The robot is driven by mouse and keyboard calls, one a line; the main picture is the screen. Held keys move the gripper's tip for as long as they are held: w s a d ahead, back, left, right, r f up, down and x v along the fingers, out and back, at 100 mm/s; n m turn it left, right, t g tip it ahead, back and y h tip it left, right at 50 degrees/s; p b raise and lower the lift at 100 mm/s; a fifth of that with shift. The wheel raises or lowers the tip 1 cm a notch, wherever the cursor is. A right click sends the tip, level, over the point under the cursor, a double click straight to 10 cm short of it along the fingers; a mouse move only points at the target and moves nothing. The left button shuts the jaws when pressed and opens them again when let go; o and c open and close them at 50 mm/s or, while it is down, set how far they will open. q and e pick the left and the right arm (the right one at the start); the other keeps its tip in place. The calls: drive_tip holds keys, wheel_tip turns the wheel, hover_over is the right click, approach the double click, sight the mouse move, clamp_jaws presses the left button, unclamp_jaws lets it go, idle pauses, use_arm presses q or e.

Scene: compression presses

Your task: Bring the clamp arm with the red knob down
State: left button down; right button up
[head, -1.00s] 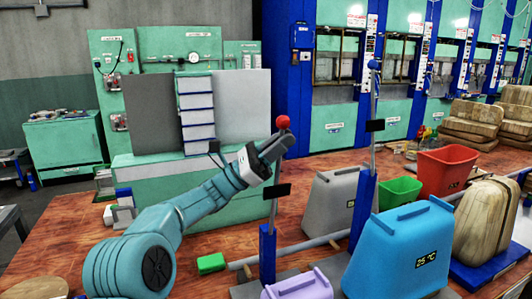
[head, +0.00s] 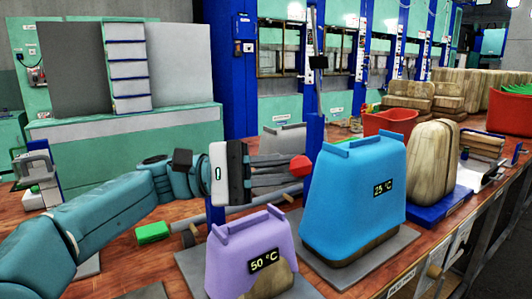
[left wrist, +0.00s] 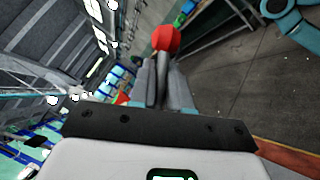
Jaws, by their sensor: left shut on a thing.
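My left gripper is shut on the clamp arm near this knob. The arm's rod and pivot are mostly hidden by the gripper and the purple mould. In the left wrist view the red knob (left wrist: 166,38) sits at the tips of the closed fingers (left wrist: 160,70). My right gripper is not in view.
A blue mould (head: 352,200) stands close right of the knob. Another clamp rod (head: 318,90) stands upright behind it. A grey mould (head: 283,138) is behind my gripper. A green block (head: 152,232) lies on the table, left of the purple mould.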

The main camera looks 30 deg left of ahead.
use_arm(q)
wheel_tip(320, 180, down, 9)
drive_tip(key=s+d+m+y+b, duration=0.1)
drive_tip(key=d+m+y+b, duration=0.1)
drive_tip(key=b, duration=0.2)
drive_tip(key=shift+d+m+g+b, duration=0.15)
drive_tip(key=shift+m+g+b, duration=0.15)
drive_tip(key=shift+m+g, duration=0.1)
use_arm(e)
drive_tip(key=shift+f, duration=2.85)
use_arm(q)
drive_tip(key=shift+s, duration=0.1)
drive_tip(key=c, duration=1.2)
unclamp_jaws()
drive_tip(key=p+v, duration=0.3)
drive_tip(key=v, duration=1.3)
drive_tip(key=shift+r+p, duration=0.25)
drive_tip(key=shift+p, duration=0.05)
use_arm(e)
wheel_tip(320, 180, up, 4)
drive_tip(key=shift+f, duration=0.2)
